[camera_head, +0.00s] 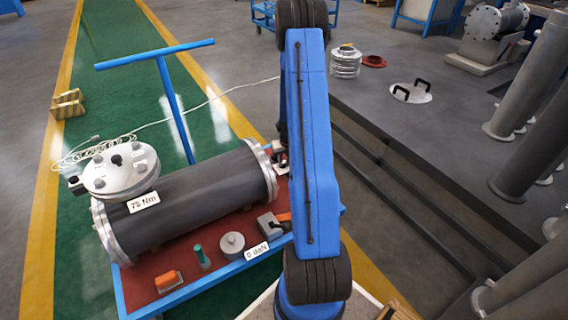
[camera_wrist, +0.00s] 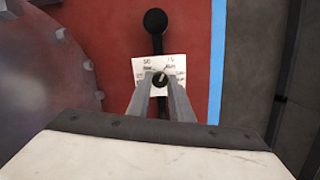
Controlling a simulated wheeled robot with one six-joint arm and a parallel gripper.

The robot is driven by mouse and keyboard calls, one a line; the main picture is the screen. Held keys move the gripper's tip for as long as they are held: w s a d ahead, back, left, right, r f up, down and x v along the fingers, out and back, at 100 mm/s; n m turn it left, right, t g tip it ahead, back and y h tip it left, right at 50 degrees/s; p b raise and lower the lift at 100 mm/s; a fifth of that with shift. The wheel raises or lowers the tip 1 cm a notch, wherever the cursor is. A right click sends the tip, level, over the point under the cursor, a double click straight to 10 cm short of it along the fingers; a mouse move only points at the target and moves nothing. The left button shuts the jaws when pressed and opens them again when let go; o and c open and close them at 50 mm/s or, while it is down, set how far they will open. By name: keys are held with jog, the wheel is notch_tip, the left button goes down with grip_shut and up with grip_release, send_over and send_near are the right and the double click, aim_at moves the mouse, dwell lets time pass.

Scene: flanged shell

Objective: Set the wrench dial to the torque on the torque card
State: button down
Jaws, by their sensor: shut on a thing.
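In the wrist view my gripper (camera_wrist: 160,84) is shut on a small dark dial knob (camera_wrist: 161,78) with a pale pointer mark. A white scale plate (camera_wrist: 147,66) lies around the knob; its printed numbers are too small to read surely. The black wrench (camera_wrist: 156,42) runs up from the dial to a round black end. In the head view the torque card (camera_head: 143,202), on the dark shell, seems to read 75 Nm. My arm hides most of the wrench and gripper there.
The flanged shell (camera_head: 195,200) lies on a red-topped blue cart, its lid (camera_head: 120,170) on its left end. A flange (camera_wrist: 45,85) fills the wrist view's left. A "0 daN" label (camera_head: 257,251), grey weight (camera_head: 231,244), green-topped item (camera_head: 201,257) and orange block (camera_head: 168,281) are at the front.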

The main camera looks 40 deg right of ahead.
jog(key=shift+m, duration=0.3)
jog(key=c, duration=1.6)
grip_release()
jog(key=shift+r, duration=0.1)
jog(key=s+r, duration=0.1)
jog(key=r, duration=0.4)
jog(key=s+r, duration=0.1)
jog(key=r, duration=1.1)
jog(key=shift+s+a, duration=0.4)
